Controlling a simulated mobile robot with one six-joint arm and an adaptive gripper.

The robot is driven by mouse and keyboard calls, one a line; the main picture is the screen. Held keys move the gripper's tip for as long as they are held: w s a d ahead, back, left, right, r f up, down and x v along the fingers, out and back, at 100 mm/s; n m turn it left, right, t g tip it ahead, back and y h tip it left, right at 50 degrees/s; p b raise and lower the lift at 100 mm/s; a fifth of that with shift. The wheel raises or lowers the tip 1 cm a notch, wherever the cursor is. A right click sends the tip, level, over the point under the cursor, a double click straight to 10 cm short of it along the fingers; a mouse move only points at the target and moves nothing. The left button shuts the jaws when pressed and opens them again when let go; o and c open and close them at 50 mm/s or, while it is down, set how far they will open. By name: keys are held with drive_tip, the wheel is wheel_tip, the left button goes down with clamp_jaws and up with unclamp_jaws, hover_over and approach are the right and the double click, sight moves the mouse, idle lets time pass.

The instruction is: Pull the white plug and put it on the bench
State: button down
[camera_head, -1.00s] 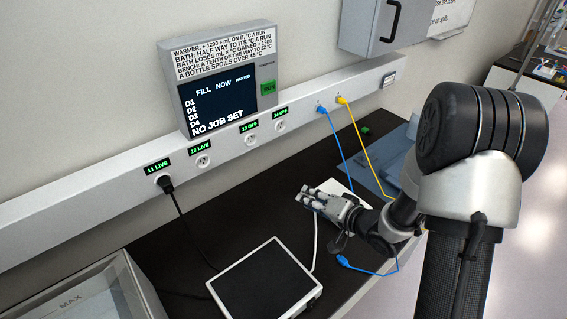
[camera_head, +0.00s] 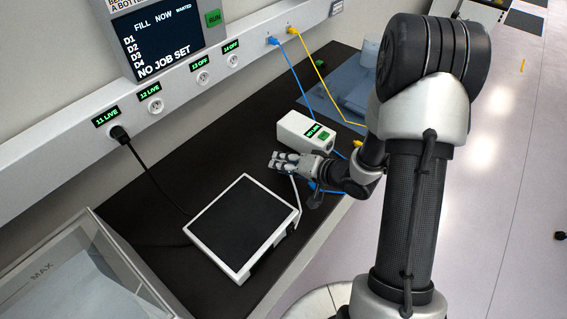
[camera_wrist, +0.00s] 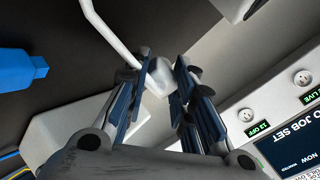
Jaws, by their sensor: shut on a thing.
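My gripper (camera_head: 274,160) is low over the dark bench (camera_head: 165,190), just left of and in front of a white box (camera_head: 300,130) with a green label. In the wrist view the fingers (camera_wrist: 160,85) are shut on the small white plug (camera_wrist: 157,82). Its white cord (camera_wrist: 108,32) runs up and left from it. In the head view the plug is hidden by the fingers; the cord (camera_head: 294,188) hangs beside the white-framed black plate (camera_head: 243,225). I cannot tell whether the plug touches the box, which also shows in the wrist view (camera_wrist: 65,125).
A black plug (camera_head: 119,133) sits in the wall socket marked 11 LIVE. A blue connector (camera_wrist: 22,70) lies left in the wrist view. Blue (camera_head: 292,70) and yellow (camera_head: 307,55) cables run down to the bench. A clear bin (camera_head: 85,270) stands at front left.

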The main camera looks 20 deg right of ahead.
drive_tip(key=shift+f, duration=0.15)
drive_tip(key=c, duration=1.3)
unclamp_jaws()
drive_tip(key=v, duration=1.2)
drive_tip(key=shift+s, duration=0.1)
